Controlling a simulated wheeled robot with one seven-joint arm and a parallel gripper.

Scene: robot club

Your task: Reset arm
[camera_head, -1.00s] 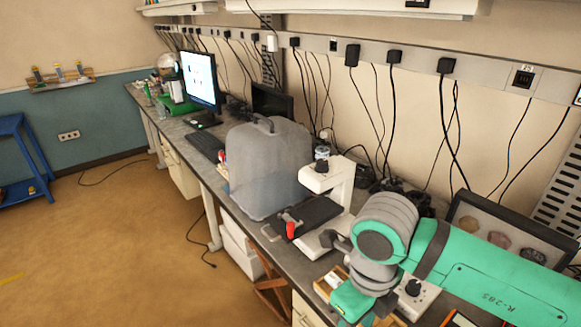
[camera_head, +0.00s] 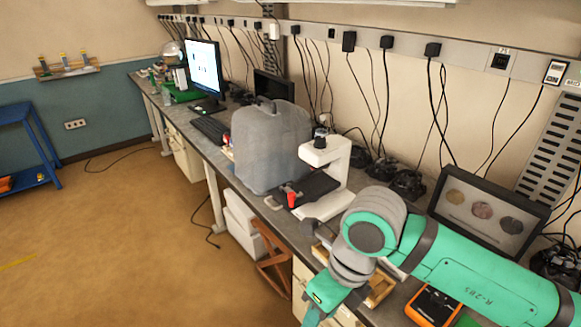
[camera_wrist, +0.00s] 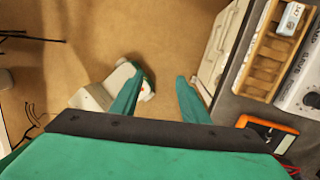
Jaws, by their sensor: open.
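My green arm reaches across the right of the head view, bent downward at its grey joint. My gripper (camera_wrist: 158,92) shows in the wrist view with its two green fingers spread apart and nothing between them. It points down over the brown floor, beside the front edge of the bench. In the head view the fingertips are out of frame below.
The long bench (camera_head: 218,166) carries a monitor (camera_head: 203,70), a grey cover (camera_head: 268,145), a white microscope (camera_head: 328,165) and an orange meter (camera_head: 433,305). A wooden tray (camera_wrist: 262,60) lies near the bench edge. Floor (camera_head: 120,240) at left is open.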

